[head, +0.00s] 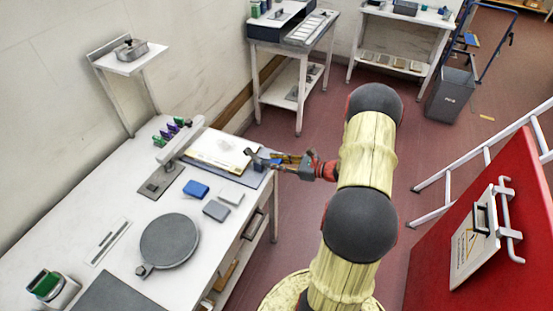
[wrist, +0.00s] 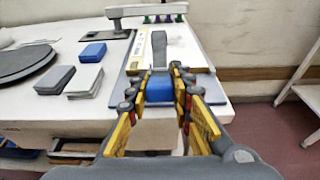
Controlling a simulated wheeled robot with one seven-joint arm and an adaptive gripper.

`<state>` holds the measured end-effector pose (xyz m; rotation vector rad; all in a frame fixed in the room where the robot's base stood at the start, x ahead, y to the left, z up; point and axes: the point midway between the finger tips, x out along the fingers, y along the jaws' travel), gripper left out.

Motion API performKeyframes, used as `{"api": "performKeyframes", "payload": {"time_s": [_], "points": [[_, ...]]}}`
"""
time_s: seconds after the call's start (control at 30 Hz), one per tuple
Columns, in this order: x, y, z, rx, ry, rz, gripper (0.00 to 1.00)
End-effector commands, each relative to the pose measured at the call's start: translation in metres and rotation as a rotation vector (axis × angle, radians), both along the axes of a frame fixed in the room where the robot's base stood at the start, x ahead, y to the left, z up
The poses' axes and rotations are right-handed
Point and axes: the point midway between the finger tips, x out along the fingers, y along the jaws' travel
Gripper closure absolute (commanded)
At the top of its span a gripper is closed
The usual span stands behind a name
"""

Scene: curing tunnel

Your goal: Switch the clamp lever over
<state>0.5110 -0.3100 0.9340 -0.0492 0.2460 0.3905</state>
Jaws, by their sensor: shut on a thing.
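The clamp lever (wrist: 160,48) is a grey bar over a pale plate at the bench's right edge; it also shows in the head view (head: 251,154). A blue block (wrist: 160,88) sits at its near end, between my fingers. I cannot tell whether that block is the lever's grip or the clamp's body. My gripper (wrist: 160,76), with yellow and dark fingers, is shut on it. In the head view my gripper (head: 268,160) reaches the clamp from the right and partly hides it. The pale plate (head: 218,150) lies on a blue-grey board (head: 246,180).
The white bench (head: 112,275) carries a round grey plate (head: 169,241), a blue block (head: 195,189), grey and white blocks, and a grey arm-like fixture (head: 180,143) near the wall. A red panel (head: 500,240) and white rails stand right.

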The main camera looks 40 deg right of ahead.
Motion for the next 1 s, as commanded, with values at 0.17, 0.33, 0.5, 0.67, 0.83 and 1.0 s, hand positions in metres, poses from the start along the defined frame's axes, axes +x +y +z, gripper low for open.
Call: {"api": "performKeyframes", "payload": {"time_s": [0.17,0.33,0.5,0.67,0.83,1.0], "points": [[0.007,0.003,0.021,-0.065,0.146,0.002,1.0],[0.015,0.006,0.03,-0.125,0.291,0.002,1.0],[0.023,0.009,0.035,-0.176,0.414,0.002,1.0],[0.029,0.012,0.04,-0.216,0.512,0.002,1.0],[0.035,0.014,0.043,-0.252,0.603,0.0,1.0],[0.041,0.017,0.044,-0.283,0.675,0.001,1.0]]}}
